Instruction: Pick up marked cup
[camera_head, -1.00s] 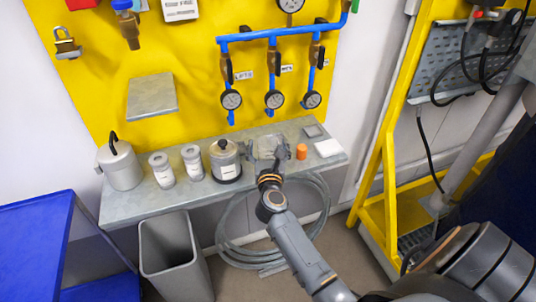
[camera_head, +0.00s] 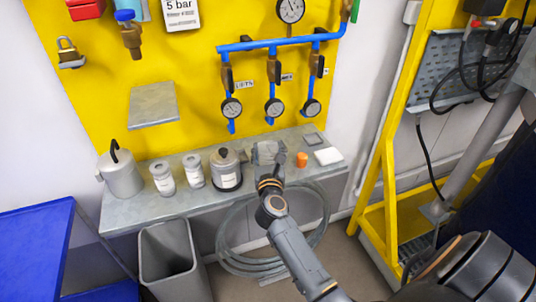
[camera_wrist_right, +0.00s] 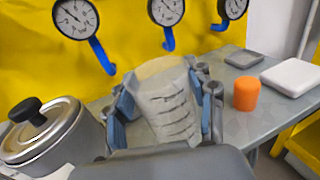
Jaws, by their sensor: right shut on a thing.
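The marked cup (camera_wrist_right: 164,103) is a translucent, pale cup with dark graduation lines on its side. In the right wrist view it stands between the two blue-padded fingers of my right gripper (camera_wrist_right: 166,110), which are shut on it. In the head view my right gripper (camera_head: 269,158) is over the grey shelf, and the cup is mostly hidden and hard to make out there. I cannot tell whether the cup's base touches the shelf. My left gripper is not in view.
On the shelf (camera_head: 130,212), a lidded steel pot (camera_head: 226,170) stands left of the gripper. An orange cylinder (camera_head: 301,159) and a white block (camera_head: 328,156) lie to the right. Two white-labelled jars (camera_head: 162,179) and a kettle-like can (camera_head: 121,172) stand farther left. Gauges hang behind.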

